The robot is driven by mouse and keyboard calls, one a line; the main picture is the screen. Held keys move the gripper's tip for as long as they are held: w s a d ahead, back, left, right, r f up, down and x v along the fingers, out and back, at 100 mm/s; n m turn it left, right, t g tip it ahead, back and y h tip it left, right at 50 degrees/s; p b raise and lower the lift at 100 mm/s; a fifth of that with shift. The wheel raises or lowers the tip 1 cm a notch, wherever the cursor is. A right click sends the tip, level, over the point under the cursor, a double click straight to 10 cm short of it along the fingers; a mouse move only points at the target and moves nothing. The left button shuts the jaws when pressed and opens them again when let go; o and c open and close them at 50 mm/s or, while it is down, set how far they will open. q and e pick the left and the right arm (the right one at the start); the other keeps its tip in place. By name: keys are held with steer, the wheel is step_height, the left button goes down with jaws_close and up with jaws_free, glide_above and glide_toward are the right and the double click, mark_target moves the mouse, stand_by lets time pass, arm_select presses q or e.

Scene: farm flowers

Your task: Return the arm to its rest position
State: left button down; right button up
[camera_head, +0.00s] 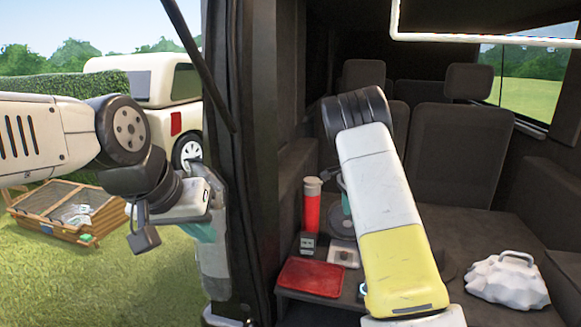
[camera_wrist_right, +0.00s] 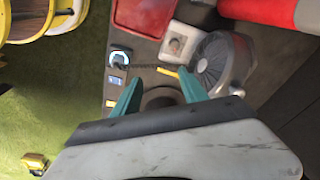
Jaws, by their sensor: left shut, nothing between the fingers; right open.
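My left gripper (camera_head: 203,232) hangs at the left, outside the vehicle, in front of its dark door frame. Its teal fingers are shut and empty, and partly hidden by the wrist. My right arm rises over the cargo floor and bends at a dark joint near the seats. My right gripper (camera_wrist_right: 160,92) is open and empty in the right wrist view, its two teal fingers apart over the cargo floor. In the head view only a bit of teal shows beside the arm, near a grey round device (camera_head: 338,223). That device also shows in the wrist view (camera_wrist_right: 222,62).
On the cargo floor are a red tray (camera_head: 309,277), a red cylinder (camera_head: 311,207), a small white box (camera_head: 343,257) and a white lumpy bag (camera_head: 508,281). A small device with a lit ring (camera_wrist_right: 119,57) lies left of the fingers. A wooden crate (camera_head: 40,222) stands on the grass.

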steer(key=s+a+r+n+t+y, duration=0.15)
steer(key=s+r+n, duration=0.25)
steer(key=s+r, duration=0.55)
steer(key=s+a+r+n+t+y, duration=0.15)
steer(key=s+r+n, duration=0.25)
steer(key=s+r, duration=0.6)
steer(key=s+a+n+t, duration=0.2)
steer(key=s+a+n, duration=0.2)
steer(key=s, duration=1.5)
steer(key=n, duration=0.3)
steer(key=shift+a+r+n+y, duration=0.15)
steer(key=shift+r+n+y, duration=0.15)
